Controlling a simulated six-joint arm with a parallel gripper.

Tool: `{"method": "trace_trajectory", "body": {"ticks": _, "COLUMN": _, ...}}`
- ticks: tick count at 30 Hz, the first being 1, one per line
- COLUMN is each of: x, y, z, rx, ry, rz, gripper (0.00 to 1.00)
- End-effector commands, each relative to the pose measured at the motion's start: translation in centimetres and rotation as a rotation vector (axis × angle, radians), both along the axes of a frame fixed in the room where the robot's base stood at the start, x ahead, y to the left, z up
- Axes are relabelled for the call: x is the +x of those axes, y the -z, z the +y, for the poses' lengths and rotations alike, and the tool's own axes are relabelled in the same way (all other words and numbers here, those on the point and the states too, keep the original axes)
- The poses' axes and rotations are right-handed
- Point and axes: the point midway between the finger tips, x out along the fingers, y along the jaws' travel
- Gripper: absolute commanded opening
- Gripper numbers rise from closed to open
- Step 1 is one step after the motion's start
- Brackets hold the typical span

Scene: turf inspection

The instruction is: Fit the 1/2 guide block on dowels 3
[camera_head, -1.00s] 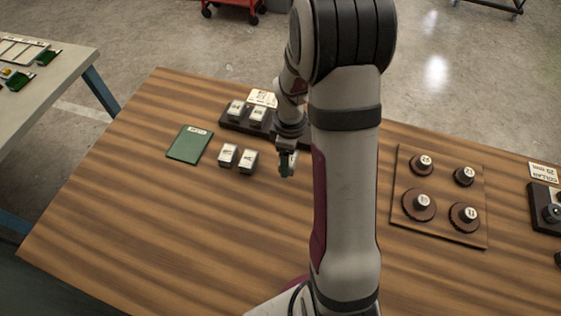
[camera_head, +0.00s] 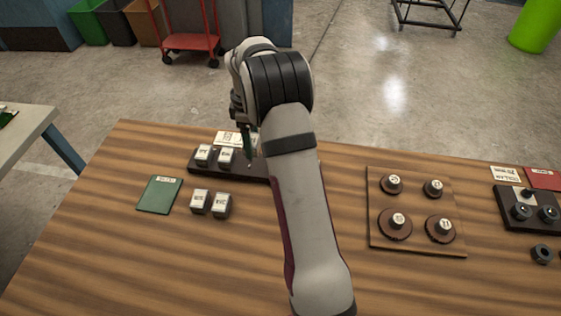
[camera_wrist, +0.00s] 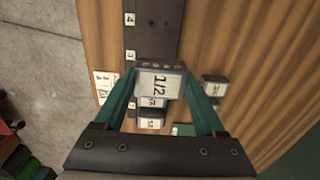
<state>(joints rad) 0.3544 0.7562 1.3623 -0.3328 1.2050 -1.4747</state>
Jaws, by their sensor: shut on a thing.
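My gripper (camera_wrist: 160,88) is shut on the 1/2 guide block (camera_wrist: 158,84), a dark block with a white top marked 1/2. In the wrist view the block covers part of the dark base (camera_wrist: 155,30), beside the label 3 (camera_wrist: 130,57); the label 4 lies farther up. Any dowels under the block are hidden, and I cannot tell whether it touches the base. In the head view my gripper (camera_head: 250,145) is at the base (camera_head: 257,173), right of two blocks seated there (camera_head: 203,154) (camera_head: 225,157). The held block is not clear there.
Two loose blocks (camera_head: 200,200) (camera_head: 222,205) stand in front of the base. A green booklet (camera_head: 159,195) lies left of them. A white card (camera_head: 236,139) is behind the base. A board with round pieces (camera_head: 416,250) is to the right.

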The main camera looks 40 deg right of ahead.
Motion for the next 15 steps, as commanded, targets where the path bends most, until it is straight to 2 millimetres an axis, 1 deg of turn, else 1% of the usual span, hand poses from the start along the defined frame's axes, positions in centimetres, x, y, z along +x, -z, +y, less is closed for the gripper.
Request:
{"method": "trace_trajectory", "body": {"ticks": 1, "x": 0.87, "y": 0.10, "z": 0.31, "rx": -0.001, "ry": 0.001, "rz": -0.001, "gripper": 0.08}}
{"method": "trace_trajectory", "body": {"ticks": 4, "x": 1.60, "y": 0.09, "z": 0.61, "rx": -0.001, "ry": 0.003, "rz": -0.002, "gripper": 0.08}}
{"method": "trace_trajectory", "body": {"ticks": 11, "x": 1.62, "y": 0.06, "z": 0.60, "rx": -0.001, "ry": 0.005, "rz": -0.004, "gripper": 0.08}}
{"method": "trace_trajectory", "body": {"ticks": 15, "x": 1.59, "y": 0.80, "z": 0.60, "rx": -0.001, "ry": 0.004, "rz": -0.002, "gripper": 0.08}}
